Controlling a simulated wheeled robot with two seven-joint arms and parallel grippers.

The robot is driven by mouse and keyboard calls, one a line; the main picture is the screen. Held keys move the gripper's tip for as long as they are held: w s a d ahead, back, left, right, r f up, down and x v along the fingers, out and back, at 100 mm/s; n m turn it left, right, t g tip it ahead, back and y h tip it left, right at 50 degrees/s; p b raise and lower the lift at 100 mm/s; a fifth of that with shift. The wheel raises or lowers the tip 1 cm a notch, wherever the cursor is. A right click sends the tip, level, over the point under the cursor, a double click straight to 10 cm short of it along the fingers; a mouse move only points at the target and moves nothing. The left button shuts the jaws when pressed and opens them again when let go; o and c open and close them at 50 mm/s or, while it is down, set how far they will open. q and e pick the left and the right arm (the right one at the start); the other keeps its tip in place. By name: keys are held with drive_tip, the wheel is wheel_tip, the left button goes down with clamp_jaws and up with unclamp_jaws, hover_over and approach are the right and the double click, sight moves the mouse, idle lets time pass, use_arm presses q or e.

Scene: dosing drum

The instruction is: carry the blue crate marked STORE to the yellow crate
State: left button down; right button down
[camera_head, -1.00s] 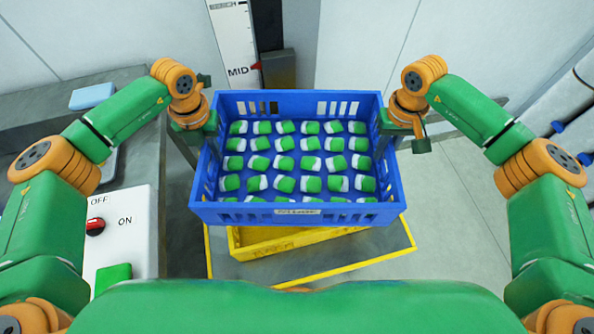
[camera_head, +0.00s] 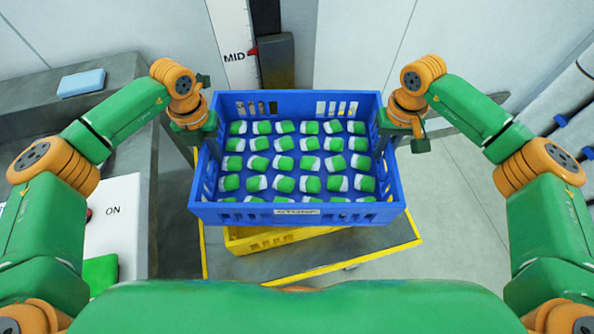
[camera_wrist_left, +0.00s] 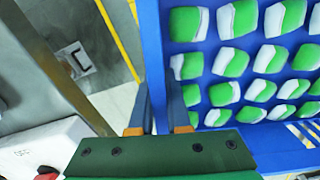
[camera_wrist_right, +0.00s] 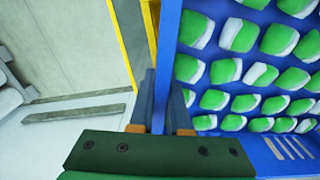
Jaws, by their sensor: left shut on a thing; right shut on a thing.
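The blue crate (camera_head: 297,213) hangs level in front of me, held between my two arms. A white label on its near wall seems to read STORE. Several green-and-white packs lie in rows inside it. My left gripper (camera_head: 202,140) is shut on the crate's left wall; in the left wrist view its fingers (camera_wrist_left: 160,112) straddle the blue wall. My right gripper (camera_head: 392,138) is shut on the right wall, and the right wrist view shows its fingers (camera_wrist_right: 162,105) on either side of it. The yellow crate (camera_head: 275,240) shows partly below the blue crate, which hides most of it.
The yellow crate is on a grey surface with a yellow edge (camera_head: 345,264). A grey bench at left carries a blue block (camera_head: 81,83) and a white control panel (camera_head: 113,225). A white post marked MID (camera_head: 236,35) stands at the back. Open floor (camera_head: 455,220) lies to the right.

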use_arm(q)
drive_tip(key=c, duration=0.9)
unclamp_jaws()
drive_tip(key=shift+f, duration=0.1)
use_arm(e)
drive_tip(key=c, duration=0.9)
unclamp_jaws()
drive_tip(key=shift+f, duration=0.15)
use_arm(q)
drive_tip(key=shift+s, duration=0.15)
use_arm(e)
drive_tip(key=shift+s, duration=0.15)
use_arm(q)
drive_tip(key=shift+r, duration=0.4)
wheel_tip(320, 180, up, 11)
drive_tip(key=shift+r, duration=0.2)
use_arm(e)
drive_tip(key=shift+r, duration=0.45)
wheel_tip(320, 180, up, 11)
drive_tip(key=shift+r, duration=0.15)
